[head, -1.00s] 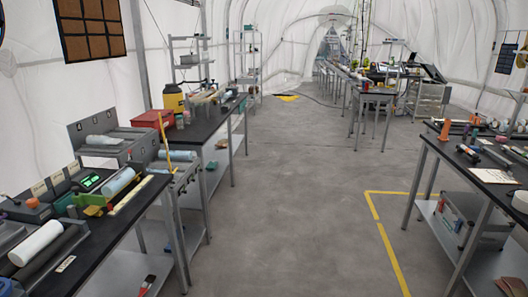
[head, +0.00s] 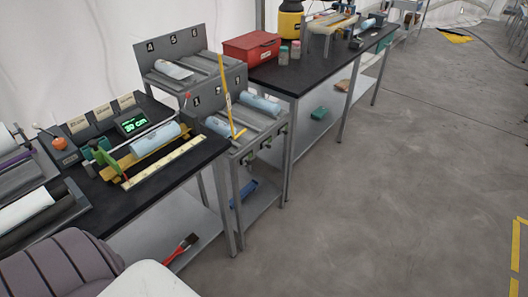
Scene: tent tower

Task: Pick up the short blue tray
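A small blue object (head: 240,192) lies low on the bottom shelf beneath the grey rack. It is partly hidden by the rack's legs, and I cannot tell whether it is the short blue tray. No other thing in the head view shows clearly as a blue tray. Neither my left gripper nor my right gripper is in view.
A measuring device with a lit display (head: 133,123) and a light blue roll (head: 155,138) stands on the near black bench. A grey tiered rack (head: 190,85) holds light blue rolls. A red box (head: 252,46) stands on the far bench. The floor (head: 390,190) at right is clear.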

